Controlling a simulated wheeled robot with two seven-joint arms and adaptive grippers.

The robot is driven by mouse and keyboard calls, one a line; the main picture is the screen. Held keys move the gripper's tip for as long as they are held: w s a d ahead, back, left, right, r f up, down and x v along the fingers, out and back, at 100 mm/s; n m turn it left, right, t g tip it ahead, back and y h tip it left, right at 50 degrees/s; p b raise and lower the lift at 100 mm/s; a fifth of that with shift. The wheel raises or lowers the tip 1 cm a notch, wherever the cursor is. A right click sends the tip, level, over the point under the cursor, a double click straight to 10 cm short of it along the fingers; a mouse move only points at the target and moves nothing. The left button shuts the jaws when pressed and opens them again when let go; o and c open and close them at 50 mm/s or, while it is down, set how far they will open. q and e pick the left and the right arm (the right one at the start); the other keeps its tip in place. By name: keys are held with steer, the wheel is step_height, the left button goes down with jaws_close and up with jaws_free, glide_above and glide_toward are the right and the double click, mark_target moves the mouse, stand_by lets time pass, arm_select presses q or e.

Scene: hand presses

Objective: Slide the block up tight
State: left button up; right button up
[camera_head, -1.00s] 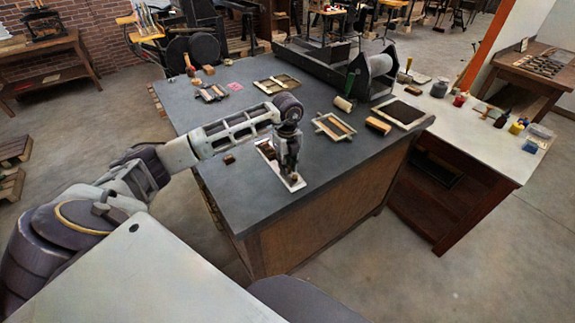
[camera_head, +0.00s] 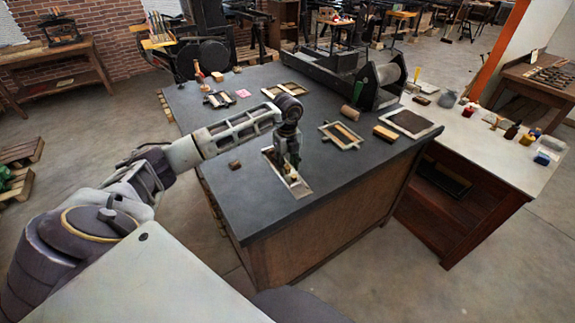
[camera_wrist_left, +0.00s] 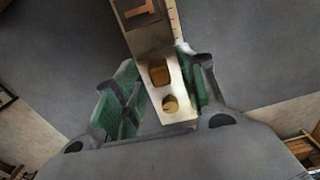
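A narrow pale-edged tray (camera_head: 303,191) lies on the dark tabletop near its front edge. It also shows in the left wrist view (camera_wrist_left: 185,112), running from the top towards my gripper. Small brown pieces (camera_wrist_left: 160,72) sit in its pale near part, and a brown block with a T-like shape (camera_wrist_left: 140,14) lies farther up. Which piece is the block is unclear. My left gripper (camera_head: 291,172) points down over the tray. In the wrist view its green fingers (camera_wrist_left: 158,72) stand apart on either side of the tray; no clear grip on a piece shows. My right gripper is out of view.
A small brown block (camera_head: 234,164) lies left of the tray. A wooden frame (camera_head: 341,135), a brown block (camera_head: 385,133) and a roller (camera_head: 350,113) lie to the right. A press (camera_head: 345,76) stands behind.

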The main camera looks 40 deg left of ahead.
mark_target(287, 167)
arm_select(q)
step_height(287, 167, up, 12)
stand_by(1.1)
